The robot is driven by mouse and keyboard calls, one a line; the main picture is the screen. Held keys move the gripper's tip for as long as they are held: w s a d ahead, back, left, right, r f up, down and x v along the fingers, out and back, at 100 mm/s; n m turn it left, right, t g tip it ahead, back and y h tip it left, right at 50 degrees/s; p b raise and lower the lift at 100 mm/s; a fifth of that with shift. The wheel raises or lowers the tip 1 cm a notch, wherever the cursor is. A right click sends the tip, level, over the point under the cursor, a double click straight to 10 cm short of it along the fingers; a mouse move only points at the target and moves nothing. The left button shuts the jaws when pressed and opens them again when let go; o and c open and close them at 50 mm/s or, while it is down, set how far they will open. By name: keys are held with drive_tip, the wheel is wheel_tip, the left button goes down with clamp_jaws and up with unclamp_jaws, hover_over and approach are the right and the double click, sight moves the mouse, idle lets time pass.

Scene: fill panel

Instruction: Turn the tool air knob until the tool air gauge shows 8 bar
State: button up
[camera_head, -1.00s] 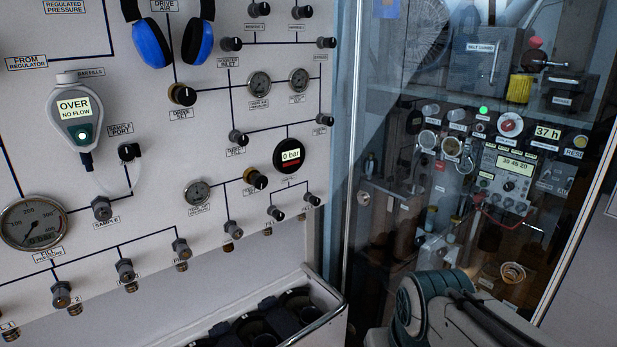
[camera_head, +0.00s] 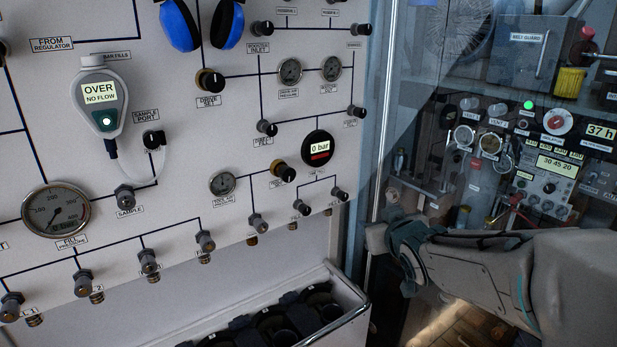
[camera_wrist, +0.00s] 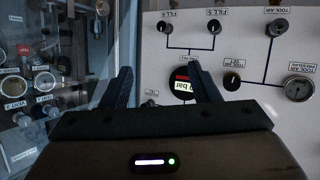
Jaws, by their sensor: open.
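The tool air knob (camera_head: 284,172), black with a brass collar, sits on the white panel at centre in the head view. It also shows in the wrist view (camera_wrist: 231,81), right of my right finger. The round tool air gauge (camera_head: 223,184) is left of the knob in the head view. The wrist view shows it at the right edge (camera_wrist: 298,88); its reading is too small to tell. My gripper (camera_wrist: 163,80) is open and empty, facing the panel with its fingers apart. It is not touching the knob.
A round digital gauge (camera_head: 318,148) reading 0 bar sits above and right of the knob, partly behind my right finger in the wrist view. Small knobs (camera_head: 301,207) are below. A glass-fronted cabinet (camera_head: 470,60) stands right, and a railed bin (camera_head: 345,318) below.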

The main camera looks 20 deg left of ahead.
sight(289, 175)
drive_tip(key=w+a+r+n+y, duration=0.1)
drive_tip(key=a+r+n+y, duration=0.1)
drive_tip(key=a+y, duration=0.35)
drive_tip(key=w+a+r+n+y, duration=0.1)
drive_tip(key=a+n+y, duration=0.15)
drive_tip(key=a, duration=0.65)
drive_tip(key=p+x, duration=0.3)
drive_tip(key=x, duration=0.9)
drive_tip(key=shift+w+a, duration=0.25)
drive_tip(key=shift+w, duration=0.05)
drive_tip(key=c, duration=0.9)
